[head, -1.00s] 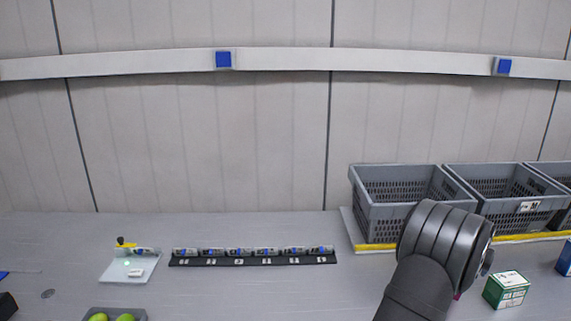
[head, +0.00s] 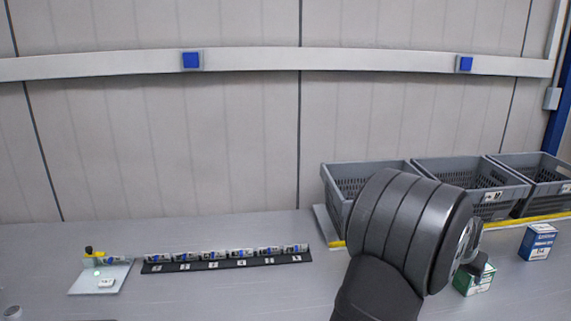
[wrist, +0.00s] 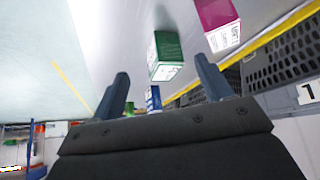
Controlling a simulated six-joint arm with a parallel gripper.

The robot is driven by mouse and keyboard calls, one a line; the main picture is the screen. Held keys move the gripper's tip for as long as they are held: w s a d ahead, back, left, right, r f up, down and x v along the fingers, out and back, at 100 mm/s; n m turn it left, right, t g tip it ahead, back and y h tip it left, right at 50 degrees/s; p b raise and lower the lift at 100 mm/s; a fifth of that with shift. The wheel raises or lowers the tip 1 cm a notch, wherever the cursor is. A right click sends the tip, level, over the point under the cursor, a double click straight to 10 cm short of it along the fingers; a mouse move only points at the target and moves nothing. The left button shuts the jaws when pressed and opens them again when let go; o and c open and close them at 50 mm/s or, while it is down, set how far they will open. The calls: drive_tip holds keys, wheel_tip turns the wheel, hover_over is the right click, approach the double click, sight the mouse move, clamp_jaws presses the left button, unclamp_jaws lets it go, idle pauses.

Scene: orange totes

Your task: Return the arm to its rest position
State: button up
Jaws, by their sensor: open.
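My arm's thick dark wrist section fills the lower right of the head view and hides most of the gripper. In the wrist view my gripper (wrist: 162,88) shows two grey-blue fingers spread well apart with nothing between them in its grasp. A green box (wrist: 166,56) and a magenta box (wrist: 218,24) stand beyond the fingers, apart from them. The green box (head: 474,281) is partly covered by my arm in the head view. The magenta box is hidden there.
Grey crates (head: 475,185) stand at the back right behind a yellow strip (head: 520,221). A blue box (head: 538,242) stands at the right.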

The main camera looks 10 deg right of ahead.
drive_tip(key=s+a+m+g+h, duration=0.1)
drive_tip(key=s+a+m+g, duration=0.2)
drive_tip(key=s+a, duration=0.9)
drive_tip(key=a+m, duration=0.2)
drive_tip(key=m, duration=0.1)
drive_tip(key=shift+s+f+m+g, duration=0.15)
drive_tip(key=shift+s+m+g, duration=0.15)
drive_tip(key=shift+s, duration=0.1)
drive_tip(key=shift+a, duration=0.1)
